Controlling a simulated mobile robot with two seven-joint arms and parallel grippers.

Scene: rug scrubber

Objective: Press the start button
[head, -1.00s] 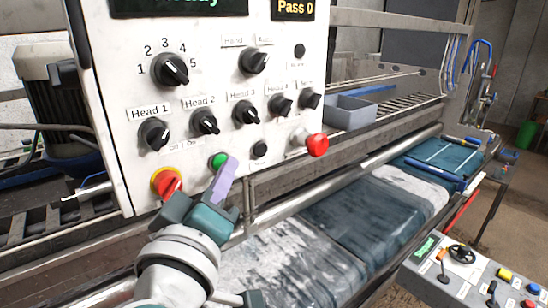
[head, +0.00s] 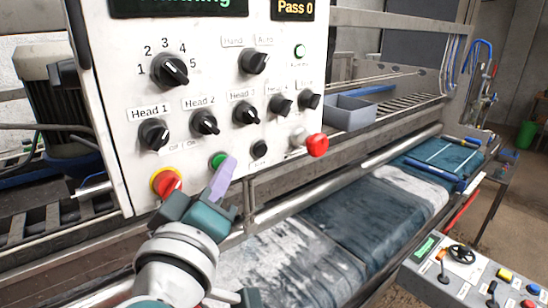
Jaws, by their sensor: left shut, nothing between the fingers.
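The green start button (head: 218,160) sits low on the white control panel (head: 105,60), between a red knob on a yellow ring (head: 166,182) and a small black button (head: 259,148). My left gripper (head: 228,164) is shut and empty. Its purple fingertips are at the green button's lower right edge and hide part of it; I cannot tell whether they touch. The panel's dark display (head: 180,5) shows green text, partly cut off, ending in "nning". A small lamp (head: 299,51) at the upper right glows green. My right gripper is not in view.
Black rotary knobs, such as the Head 1 knob (head: 154,135), cover the panel. A red mushroom button (head: 317,145) sticks out at the right. A wet rug (head: 350,215) lies on the machine bed. A second control box (head: 470,275) stands at the lower right.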

